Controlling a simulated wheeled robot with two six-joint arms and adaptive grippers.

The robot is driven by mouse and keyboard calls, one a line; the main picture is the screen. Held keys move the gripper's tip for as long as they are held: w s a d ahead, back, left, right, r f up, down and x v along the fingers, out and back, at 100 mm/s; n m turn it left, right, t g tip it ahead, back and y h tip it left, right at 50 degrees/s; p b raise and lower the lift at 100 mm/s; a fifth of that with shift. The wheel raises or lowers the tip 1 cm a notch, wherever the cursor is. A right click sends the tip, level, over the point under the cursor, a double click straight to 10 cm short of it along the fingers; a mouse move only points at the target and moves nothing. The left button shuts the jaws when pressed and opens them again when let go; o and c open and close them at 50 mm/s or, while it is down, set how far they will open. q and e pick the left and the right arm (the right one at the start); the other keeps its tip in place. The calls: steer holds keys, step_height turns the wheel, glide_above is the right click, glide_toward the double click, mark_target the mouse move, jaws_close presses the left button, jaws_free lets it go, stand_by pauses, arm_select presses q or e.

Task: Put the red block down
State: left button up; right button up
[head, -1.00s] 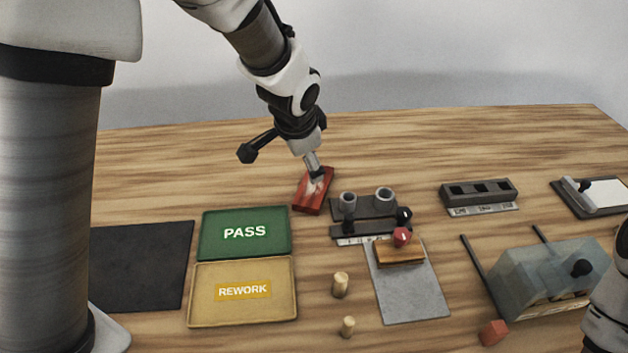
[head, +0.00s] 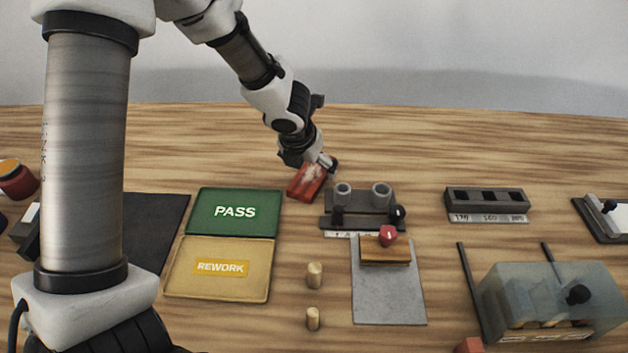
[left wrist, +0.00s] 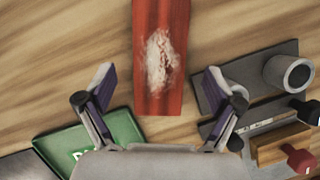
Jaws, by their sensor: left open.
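The red block (head: 307,182), with a whitish worn patch on top, is just right of the green PASS tray (head: 235,212) and left of the dark fixture with two grey cups (head: 362,222). In the left wrist view the red block (left wrist: 160,95) lies between the two fingers, with a visible gap on each side. My left gripper (head: 322,165) is open, right at the block's far end; its fingers also show spread in the left wrist view (left wrist: 158,85). Whether the block's underside rests fully on the table is hidden. My right gripper is not in view.
A yellow REWORK tray (head: 219,286) adjoins the PASS tray. Two wooden pegs (head: 314,275) stand nearby. A slotted dark block (head: 486,201) and a translucent box (head: 548,295) are at right. The table behind is clear.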

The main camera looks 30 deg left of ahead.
mark_target(312, 176)
arm_select(q)
steer(key=x, duration=0.2)
steer(key=shift+w+f, duration=0.2)
steer(key=shift+f, duration=0.15)
steer(key=shift+a+r, duration=0.1)
steer(key=shift+s, duration=0.15)
steer(key=c, duration=1.4)
steer(key=shift+r, duration=0.1)
steer(key=shift+c, duration=0.2)
